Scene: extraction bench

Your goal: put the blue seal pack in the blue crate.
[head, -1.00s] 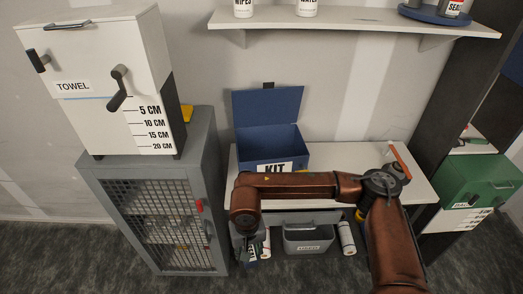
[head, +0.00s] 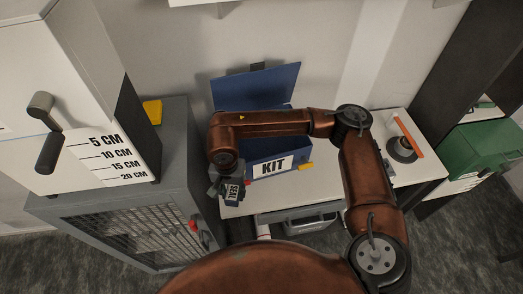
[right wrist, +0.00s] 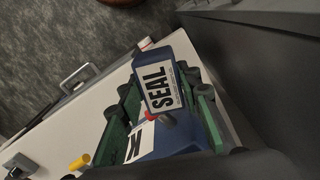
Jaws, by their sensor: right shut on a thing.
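The blue seal pack (head: 232,194) is in my right gripper (head: 226,187), at the left end of the bench, just left of the blue crate's front. In the right wrist view, the pack (right wrist: 160,85) shows its white SEAL label between the green-edged fingers (right wrist: 166,108). The blue crate (head: 301,156), labelled KIT, stands on the bench with its lid raised at the back. My right forearm crosses in front of it and hides part of its opening. Part of a blue surface with a white label (right wrist: 140,143) shows beyond the pack in the wrist view. My left gripper is not in view.
A grey mesh cabinet (head: 178,150) with a white towel box stands at the left. A green box (head: 480,150) sits on the right shelf. A yellow item (head: 306,167) lies by the crate.

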